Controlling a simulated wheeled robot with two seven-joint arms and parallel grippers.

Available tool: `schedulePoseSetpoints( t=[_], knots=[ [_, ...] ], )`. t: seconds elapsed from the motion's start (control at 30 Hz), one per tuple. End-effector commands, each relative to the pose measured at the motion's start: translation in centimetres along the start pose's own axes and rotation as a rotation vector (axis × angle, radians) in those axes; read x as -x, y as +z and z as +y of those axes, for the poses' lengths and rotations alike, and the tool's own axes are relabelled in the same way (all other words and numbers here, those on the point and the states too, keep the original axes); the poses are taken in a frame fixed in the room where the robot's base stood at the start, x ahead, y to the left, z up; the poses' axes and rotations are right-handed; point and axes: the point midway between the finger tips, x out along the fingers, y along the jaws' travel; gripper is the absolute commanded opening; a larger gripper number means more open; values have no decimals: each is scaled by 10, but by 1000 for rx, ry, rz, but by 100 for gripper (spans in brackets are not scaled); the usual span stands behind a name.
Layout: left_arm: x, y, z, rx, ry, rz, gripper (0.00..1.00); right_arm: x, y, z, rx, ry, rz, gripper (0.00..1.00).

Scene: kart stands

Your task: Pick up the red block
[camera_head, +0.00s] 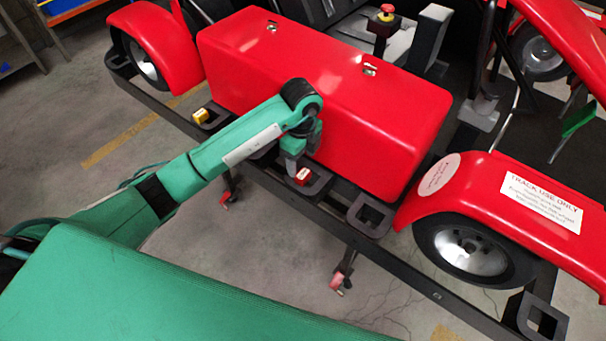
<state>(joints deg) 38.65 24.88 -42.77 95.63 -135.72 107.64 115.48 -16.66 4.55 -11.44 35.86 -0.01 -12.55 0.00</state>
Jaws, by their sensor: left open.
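The red block (303,176) is small, with a pale mark on its top. It sits on a black bracket on the dark rail beside the kart's red side pod. My left arm reaches in from the left, and its gripper (291,172) points down right beside the block, at its left. The fingers are small and dark here, and I cannot tell whether they touch the block. The left gripper is open. My right gripper is not in view.
A yellow block (201,115) sits on another bracket further left along the rail. An empty square bracket (370,214) is to the right. The red side pod (330,90) rises just behind the gripper. A kart wheel (470,248) stands at the right.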

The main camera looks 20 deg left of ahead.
Motion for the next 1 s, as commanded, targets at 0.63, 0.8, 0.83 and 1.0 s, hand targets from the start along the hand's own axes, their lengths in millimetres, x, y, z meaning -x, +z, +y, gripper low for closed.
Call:
schedulePoseSetpoints(
  t=[0.63,0.8,0.83,1.0],
  knots=[
    [-46,-2,5,-1,0,0,58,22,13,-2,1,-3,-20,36],
    [-46,-2,5,-1,0,0,25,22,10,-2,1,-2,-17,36],
    [-46,-2,5,-1,0,0,19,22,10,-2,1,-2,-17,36],
    [-46,-2,4,-1,0,0,18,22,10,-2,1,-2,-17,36]
  ],
)
